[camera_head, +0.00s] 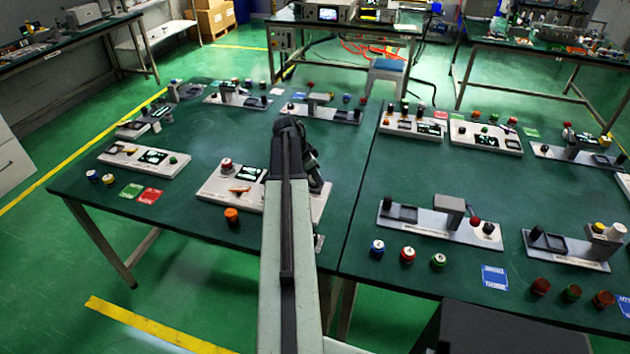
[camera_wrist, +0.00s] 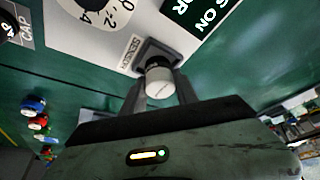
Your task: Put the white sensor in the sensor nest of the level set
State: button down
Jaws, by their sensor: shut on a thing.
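The white sensor (camera_wrist: 159,88), a short white cylinder with a dark end, is between the two fingers of my gripper (camera_wrist: 160,93) in the wrist view. My gripper is shut on it. Its dark end is at the square dark sensor nest (camera_wrist: 176,45), beside the SENSOR label (camera_wrist: 130,53). I cannot tell whether it is seated or just above the nest. The nest is on a light panel set (camera_wrist: 103,45) with a dial. In the head view my arm reaches over this set (camera_head: 213,190), hiding part of it; the sensor is hidden there.
An orange knob (camera_head: 231,215) stands in front of the set. Other panel sets stand around on the green table (camera_head: 150,217), including one at left (camera_head: 117,157) and one at right (camera_head: 425,222). Colored cans (camera_wrist: 37,122) show at left in the wrist view.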

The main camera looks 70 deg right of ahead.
jog(key=shift+f+b, duration=0.55)
jog(key=shift+b, duration=0.1)
jog(key=c, duration=0.9)
grip_release()
jog(key=shift+r, duration=0.1)
jog(key=shift+c, duration=0.2)
jog(key=shift+r+p, duration=0.55)
jog(key=shift+p, duration=0.1)
jog(key=p+v, duration=1.1)
jog(key=v, duration=0.1)
jog(key=shift+a, duration=0.1)
